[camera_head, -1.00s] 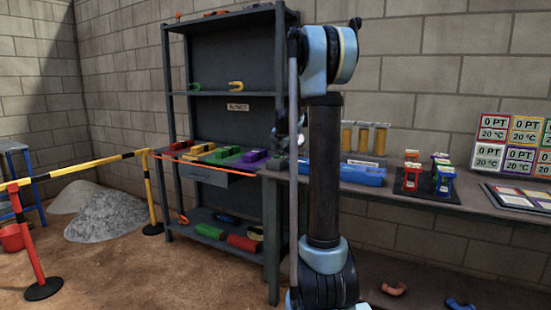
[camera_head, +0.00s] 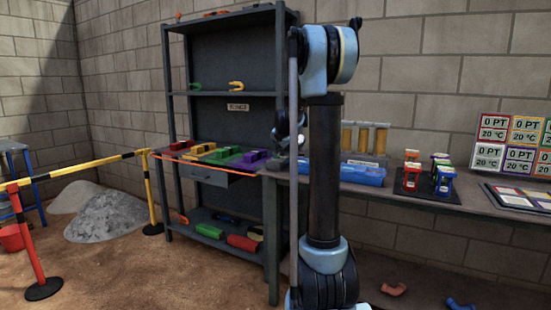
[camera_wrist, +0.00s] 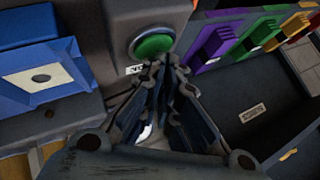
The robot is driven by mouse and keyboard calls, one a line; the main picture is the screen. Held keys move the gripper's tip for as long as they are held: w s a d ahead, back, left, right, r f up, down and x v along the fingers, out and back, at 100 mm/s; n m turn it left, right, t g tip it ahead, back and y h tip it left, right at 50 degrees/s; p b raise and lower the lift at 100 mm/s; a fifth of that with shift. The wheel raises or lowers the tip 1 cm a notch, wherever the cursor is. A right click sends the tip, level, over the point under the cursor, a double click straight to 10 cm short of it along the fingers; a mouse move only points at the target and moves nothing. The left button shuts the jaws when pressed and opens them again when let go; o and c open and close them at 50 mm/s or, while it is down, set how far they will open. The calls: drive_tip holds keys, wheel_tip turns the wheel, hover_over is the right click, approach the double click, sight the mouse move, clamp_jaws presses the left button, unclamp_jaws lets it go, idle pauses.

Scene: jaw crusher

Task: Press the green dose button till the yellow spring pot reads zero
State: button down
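The green dose button (camera_wrist: 154,45) is a round cap in a dark ring on a grey housing, at the upper middle of the wrist view. My gripper (camera_wrist: 163,68) points at the lower edge of the button, with its fingers drawn together and nothing seen between them. I cannot tell whether the tips touch it. In the head view my gripper is mostly hidden behind my arm, and the button cannot be made out. Small coloured pots (camera_head: 440,180) stand on the bench; I cannot pick out a yellow one. An orange-yellow framed sign (camera_head: 525,130) reads 0 PT, 20 °C.
A blue box (camera_wrist: 42,75) is left of the housing, and purple, green, yellow and red blocks (camera_wrist: 215,45) are to its right. Tall yellow cylinders (camera_head: 364,138) stand behind a blue tray (camera_head: 362,175). A barrier (camera_head: 80,168) and gravel piles (camera_head: 105,218) are at left.

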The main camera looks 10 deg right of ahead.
drive_tip(key=shift+r, duration=3.1)
drive_tip(key=s+f+n+g, duration=0.2)
drive_tip(key=s+f, duration=0.2)
drive_tip(key=s, duration=1.1)
drive_tip(key=s+f+n+g, duration=0.1)
drive_tip(key=s+f+n, duration=0.25)
drive_tip(key=s, duration=1.15)
drive_tip(key=s+f+n+g, duration=0.1)
drive_tip(key=s+f, duration=0.4)
drive_tip(key=s, duration=0.3)
drive_tip(key=s+f+n+g, duration=0.1)
drive_tip(key=s+f, duration=0.5)
drive_tip(key=s, duration=0.3)
drive_tip(key=s+a+f+n+g, duration=0.1)
drive_tip(key=s+f+g, duration=0.1)
drive_tip(key=s+f, duration=0.4)
drive_tip(key=s, duration=0.3)
drive_tip(key=shift+s+n, duration=0.15)
drive_tip(key=shift+n, duration=0.2)
drive_tip(key=shift+w+f, duration=0.25)
drive_tip(key=shift+w, duration=0.2)
